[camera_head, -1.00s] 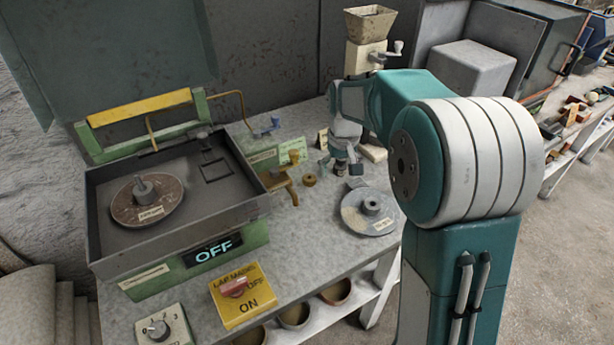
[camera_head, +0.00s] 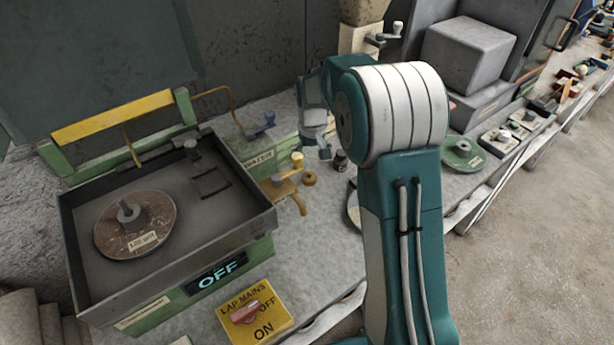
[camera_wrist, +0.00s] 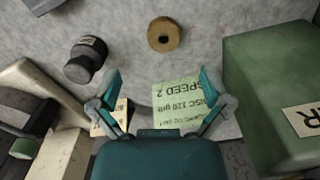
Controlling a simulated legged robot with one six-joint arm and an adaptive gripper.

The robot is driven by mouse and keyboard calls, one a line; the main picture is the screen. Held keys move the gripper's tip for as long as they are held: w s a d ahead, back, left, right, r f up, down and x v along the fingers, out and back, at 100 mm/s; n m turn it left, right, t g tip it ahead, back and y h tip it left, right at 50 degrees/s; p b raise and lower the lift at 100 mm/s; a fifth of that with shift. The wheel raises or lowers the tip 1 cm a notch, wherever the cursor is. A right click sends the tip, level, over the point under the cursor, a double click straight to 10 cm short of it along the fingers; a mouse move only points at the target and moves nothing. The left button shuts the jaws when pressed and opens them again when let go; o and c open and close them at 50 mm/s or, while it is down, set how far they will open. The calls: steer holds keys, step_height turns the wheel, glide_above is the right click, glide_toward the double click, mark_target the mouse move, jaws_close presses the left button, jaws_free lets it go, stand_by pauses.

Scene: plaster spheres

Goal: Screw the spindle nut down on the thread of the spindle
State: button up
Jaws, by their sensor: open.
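A small brass ring with a dark centre hole, which looks like the spindle nut (camera_head: 309,178), lies on the grey bench right of the machine. It also shows near the top of the wrist view (camera_wrist: 164,34). The spindle (camera_head: 128,212) stands up from the centre of a brown disc (camera_head: 160,222) in the open machine pan; its thread is too small to make out. My gripper (camera_wrist: 158,90) is open and empty, its fingers spread above the bench. The nut shows beyond the fingertips, apart from them. In the head view my arm partly hides the gripper.
A green box (camera_wrist: 275,85) stands right of my gripper in the wrist view. A dark knobbed weight (camera_wrist: 86,62) is at left, and a green "SPEED 2" card (camera_wrist: 182,108) lies below the fingers. The pan's raised wall (camera_head: 185,262) surrounds the disc.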

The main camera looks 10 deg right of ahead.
mark_target(309, 176)
step_height(309, 176, down, 2)
steer(key=shift+f, duration=0.1)
steer(key=f, duration=0.4)
steer(key=shift+a+f, duration=0.15)
steer(key=shift+a, duration=0.2)
steer(key=shift+f, duration=0.5)
steer(key=shift+d, duration=0.1)
jaws_close()
